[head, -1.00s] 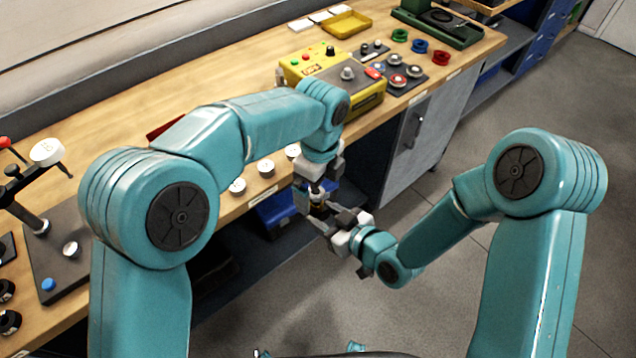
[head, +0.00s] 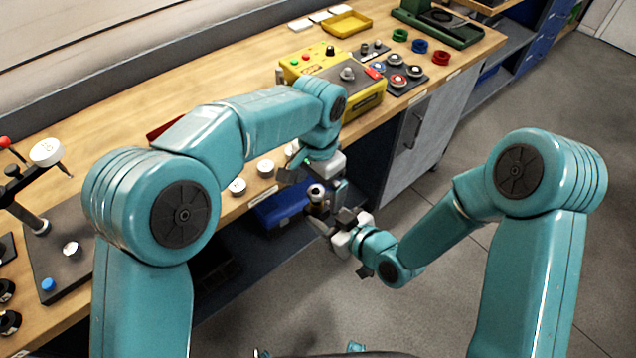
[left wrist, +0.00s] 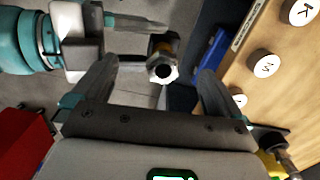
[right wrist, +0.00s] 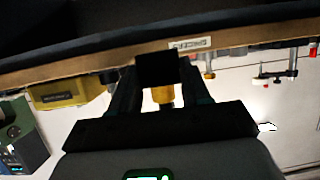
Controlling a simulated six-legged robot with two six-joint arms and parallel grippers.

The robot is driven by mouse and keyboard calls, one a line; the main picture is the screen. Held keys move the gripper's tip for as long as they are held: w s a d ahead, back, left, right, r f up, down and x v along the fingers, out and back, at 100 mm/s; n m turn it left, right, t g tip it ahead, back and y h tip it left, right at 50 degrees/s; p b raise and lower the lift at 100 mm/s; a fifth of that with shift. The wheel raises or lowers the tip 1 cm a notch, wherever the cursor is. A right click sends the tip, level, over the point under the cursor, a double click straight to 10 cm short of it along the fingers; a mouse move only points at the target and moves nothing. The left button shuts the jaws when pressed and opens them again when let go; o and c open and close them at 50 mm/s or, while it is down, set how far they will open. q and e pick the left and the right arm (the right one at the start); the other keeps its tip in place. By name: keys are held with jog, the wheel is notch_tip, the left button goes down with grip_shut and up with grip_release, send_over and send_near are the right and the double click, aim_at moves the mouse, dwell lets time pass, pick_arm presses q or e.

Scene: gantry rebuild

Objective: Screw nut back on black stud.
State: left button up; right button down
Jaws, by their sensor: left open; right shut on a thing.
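A silver hex nut (left wrist: 162,73) with a dark round centre faces the left wrist camera. I cannot tell whether that centre is the stud's end or an empty hole. In the head view the nut (head: 317,190) sits atop the upright dark piece held by my right gripper (head: 330,216). In the right wrist view a black block (right wrist: 158,68) and a brass part (right wrist: 163,96) lie between the right fingers. My left gripper (head: 314,182) is open above it, with one finger on each side of the nut, apart from it. The stud's threads are hidden.
The wooden bench (head: 225,120) runs behind my arms, with several white round caps (head: 266,167) near its front edge. A yellow box (head: 335,75) stands on it. A blue bin (head: 280,205) is below the edge. The floor to the right is clear.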

pick_arm(q)
jog(key=c, duration=1.8)
jog(key=m, duration=0.3)
jog(key=shift+d+m, duration=0.1)
jog(key=shift+m, duration=0.2)
jog(key=m, duration=0.3)
jog(key=shift+s+m, duration=0.1)
jog(key=shift+m, duration=0.3)
jog(key=m, duration=0.7)
jog(key=shift+d, duration=0.1)
jog(key=o, duration=1.8)
jog(key=shift+r, duration=4)
jog(key=shift+a, duration=0.2)
